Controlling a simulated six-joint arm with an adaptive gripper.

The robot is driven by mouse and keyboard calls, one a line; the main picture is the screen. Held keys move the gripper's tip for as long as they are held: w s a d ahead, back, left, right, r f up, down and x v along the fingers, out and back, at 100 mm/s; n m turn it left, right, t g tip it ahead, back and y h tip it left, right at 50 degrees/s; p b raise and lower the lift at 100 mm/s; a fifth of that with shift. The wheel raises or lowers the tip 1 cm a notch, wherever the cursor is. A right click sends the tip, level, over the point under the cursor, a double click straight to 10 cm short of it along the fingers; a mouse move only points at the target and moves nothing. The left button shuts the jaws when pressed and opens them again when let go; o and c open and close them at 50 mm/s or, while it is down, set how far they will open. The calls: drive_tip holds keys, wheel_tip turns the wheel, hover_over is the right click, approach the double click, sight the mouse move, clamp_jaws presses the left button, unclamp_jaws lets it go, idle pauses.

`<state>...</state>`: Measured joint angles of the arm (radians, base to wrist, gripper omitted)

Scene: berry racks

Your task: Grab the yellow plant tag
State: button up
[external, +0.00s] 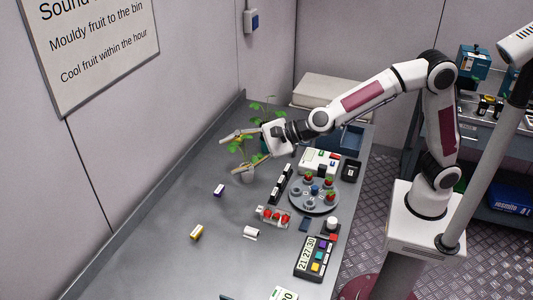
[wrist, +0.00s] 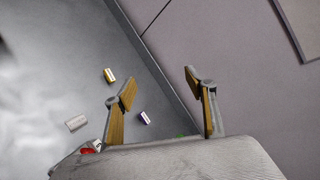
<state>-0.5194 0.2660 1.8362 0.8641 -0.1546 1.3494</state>
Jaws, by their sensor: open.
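The yellow plant tag (external: 197,232) is a small block with a pale face, lying on the grey bench at the left. It also shows in the wrist view (wrist: 110,75), beyond and left of my fingertips. My gripper (external: 229,154) is open and empty, its two fingers spread wide above the bench near the green plants. In the wrist view my gripper (wrist: 160,83) has nothing between its fingers. It is well apart from the yellow tag, on the far side of it in the external view.
A purple tag (external: 218,190) and a white tag (external: 251,231) lie nearby on the bench (external: 150,262). A clear punnet of red berries (external: 273,216), a round grey tray (external: 314,205) and a timer panel (external: 314,258) stand to the right. Bench around the yellow tag is clear.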

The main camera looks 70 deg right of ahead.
drive_tip(key=w+a+f+m+h, duration=0.1)
drive_tip(key=w+a+f+m, duration=0.3)
drive_tip(key=a+f+m, duration=0.1)
drive_tip(key=m+t+h, duration=0.1)
drive_tip(key=m+h, duration=0.4)
drive_tip(key=m, duration=0.6)
approach(198, 233)
drive_tip(key=x, duration=0.3)
drive_tip(key=shift+a+r, duration=0.1)
drive_tip(key=shift+r, duration=0.15)
drive_tip(key=shift+s+f+m, duration=0.1)
drive_tip(key=shift+f+m, duration=0.25)
drive_tip(key=shift+m, duration=0.05)
drive_tip(key=shift+x, duration=1.3)
